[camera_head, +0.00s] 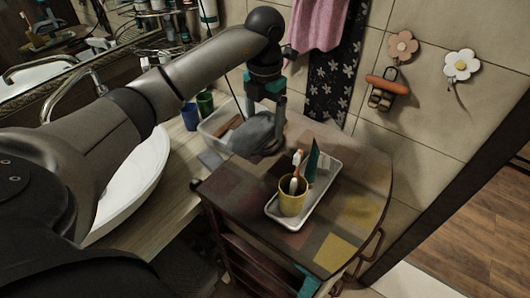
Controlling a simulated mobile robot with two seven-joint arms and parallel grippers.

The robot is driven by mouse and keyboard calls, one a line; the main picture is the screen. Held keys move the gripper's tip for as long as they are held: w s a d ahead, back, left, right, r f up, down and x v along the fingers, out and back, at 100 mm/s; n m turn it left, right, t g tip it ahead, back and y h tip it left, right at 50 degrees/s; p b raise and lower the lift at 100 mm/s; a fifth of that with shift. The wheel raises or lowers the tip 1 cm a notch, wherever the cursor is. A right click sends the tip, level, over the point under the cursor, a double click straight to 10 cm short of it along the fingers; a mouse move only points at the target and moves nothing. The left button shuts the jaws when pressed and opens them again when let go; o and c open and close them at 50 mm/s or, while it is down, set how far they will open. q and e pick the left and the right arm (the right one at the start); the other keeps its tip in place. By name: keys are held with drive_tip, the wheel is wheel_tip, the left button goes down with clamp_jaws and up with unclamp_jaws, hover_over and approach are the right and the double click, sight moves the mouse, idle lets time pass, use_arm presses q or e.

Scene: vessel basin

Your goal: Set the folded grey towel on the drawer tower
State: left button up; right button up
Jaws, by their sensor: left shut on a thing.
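The folded grey towel (252,135) is held by my left gripper (268,118), which is shut on it. The towel hangs over the back left part of the drawer tower's top. Whether it touches the top, I cannot tell. The drawer tower (258,207) has a patchwork top and stands right of the counter. My right gripper is not in view.
A white tray (288,224) on the tower top holds a yellow cup (292,198) with a toothbrush and a teal tube. A clear bin (213,124) and blue and green cups stand on the counter beside a white basin (137,190). The tower top's front left is clear.

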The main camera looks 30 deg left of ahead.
use_arm(q)
hover_over(265, 161)
wheel_tip(265, 161, down, 6)
drive_tip(key=shift+f, duration=2.15)
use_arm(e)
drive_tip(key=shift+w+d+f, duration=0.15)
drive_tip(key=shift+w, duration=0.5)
use_arm(q)
drive_tip(key=shift+f+b, duration=0.15)
drive_tip(key=shift+b, duration=0.15)
drive_tip(key=o, duration=1.1)
drive_tip(key=shift+o, duration=0.2)
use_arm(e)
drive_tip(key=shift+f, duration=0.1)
